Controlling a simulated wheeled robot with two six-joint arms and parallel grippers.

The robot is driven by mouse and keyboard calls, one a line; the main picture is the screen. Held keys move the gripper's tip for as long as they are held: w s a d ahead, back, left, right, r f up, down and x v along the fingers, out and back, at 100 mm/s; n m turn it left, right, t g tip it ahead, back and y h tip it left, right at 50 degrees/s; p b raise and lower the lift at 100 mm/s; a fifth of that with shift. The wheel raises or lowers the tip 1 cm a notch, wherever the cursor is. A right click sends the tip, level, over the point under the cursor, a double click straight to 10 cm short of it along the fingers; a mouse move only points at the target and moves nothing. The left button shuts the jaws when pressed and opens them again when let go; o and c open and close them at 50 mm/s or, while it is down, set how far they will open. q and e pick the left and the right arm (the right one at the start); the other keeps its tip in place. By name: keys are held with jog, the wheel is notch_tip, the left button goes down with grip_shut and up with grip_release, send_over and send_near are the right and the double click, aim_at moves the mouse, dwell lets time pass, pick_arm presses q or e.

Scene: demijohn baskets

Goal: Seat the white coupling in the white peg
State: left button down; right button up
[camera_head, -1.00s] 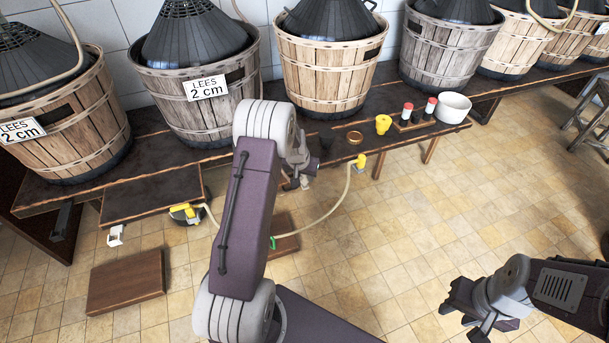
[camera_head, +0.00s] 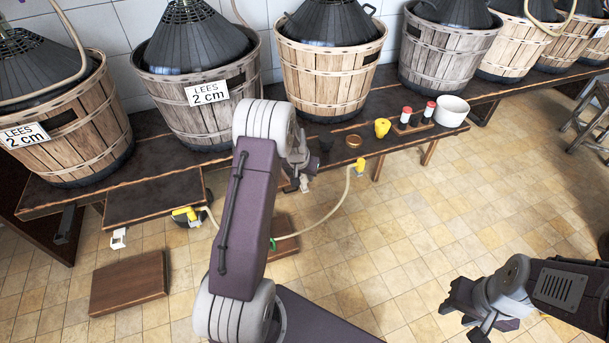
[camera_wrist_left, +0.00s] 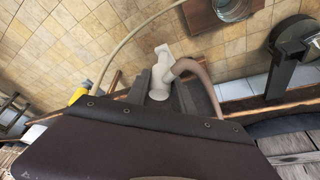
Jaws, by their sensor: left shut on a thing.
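My left gripper (camera_wrist_left: 162,92) is shut on the white coupling (camera_wrist_left: 163,76), a pale branched piece with a brownish hose leaving its side in the left wrist view. In the head view my left arm largely hides this gripper; a small part of the coupling (camera_head: 305,184) shows below the wrist, in front of the bench. A small white fitting (camera_head: 118,238) sits below the front edge of the low shelf at the left. It may be the white peg, but it is too small to tell. My right gripper (camera_head: 466,309) is open and empty over the floor at lower right.
Baskets with dark demijohns line the long bench (camera_head: 160,165). A yellow cup (camera_head: 382,128), brass lid (camera_head: 353,141) and white bowl (camera_head: 451,110) stand on it. A pale hose (camera_head: 325,222) hangs in a loop. A wooden board (camera_head: 128,283) lies at lower left.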

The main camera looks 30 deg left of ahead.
pick_arm(q)
jog(key=shift+r+p, duration=1.75)
jog(key=shift+r, duration=0.55)
